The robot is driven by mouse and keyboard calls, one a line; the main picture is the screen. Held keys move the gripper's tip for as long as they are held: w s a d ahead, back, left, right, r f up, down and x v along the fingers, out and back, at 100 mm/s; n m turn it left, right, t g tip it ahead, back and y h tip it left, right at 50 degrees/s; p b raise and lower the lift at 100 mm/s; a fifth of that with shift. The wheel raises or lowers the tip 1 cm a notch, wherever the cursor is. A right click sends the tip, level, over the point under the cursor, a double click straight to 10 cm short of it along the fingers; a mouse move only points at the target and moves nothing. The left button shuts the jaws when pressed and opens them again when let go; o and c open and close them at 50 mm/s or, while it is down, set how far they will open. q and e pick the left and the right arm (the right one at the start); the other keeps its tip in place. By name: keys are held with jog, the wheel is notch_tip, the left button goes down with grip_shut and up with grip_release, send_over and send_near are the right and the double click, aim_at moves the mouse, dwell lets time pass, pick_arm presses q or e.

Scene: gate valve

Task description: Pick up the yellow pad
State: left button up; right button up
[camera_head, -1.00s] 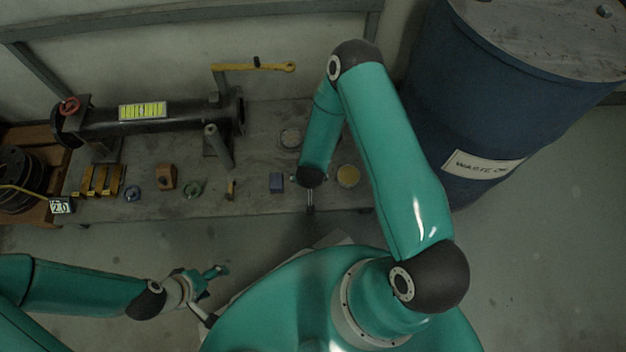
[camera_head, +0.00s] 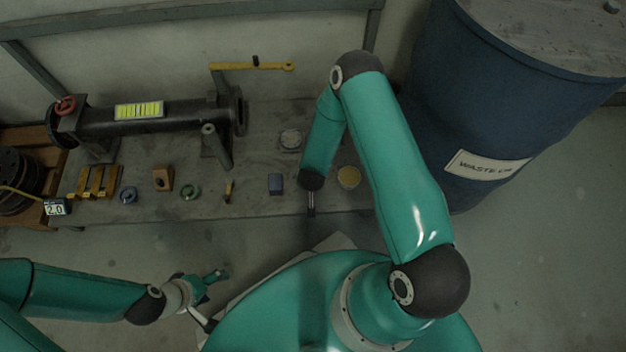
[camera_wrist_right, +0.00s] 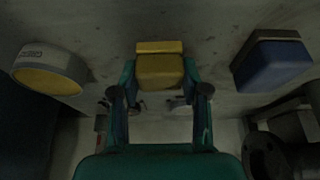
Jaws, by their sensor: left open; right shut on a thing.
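The yellow pad (camera_wrist_right: 160,68) shows in the right wrist view as a small yellow block between my right fingertips. My right gripper (camera_wrist_right: 160,82) is shut on it, with one finger at each side. In the head view my right gripper (camera_head: 311,203) points down near the bench's front edge. The pad cannot be made out there. My left gripper (camera_head: 213,278) is open and empty, low in the head view and away from the bench.
A blue block (camera_head: 275,184) and a round yellow-faced thing (camera_head: 348,177) flank my right gripper on the bench (camera_head: 255,205). Several small parts stand to the left. A dark pipe (camera_head: 180,120) lies behind. A blue drum (camera_head: 500,110) stands at right.

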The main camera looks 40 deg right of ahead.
jog(key=shift+r, duration=0.1)
notch_tip(320, 180, up, 28)
jog(key=p, duration=1.2)
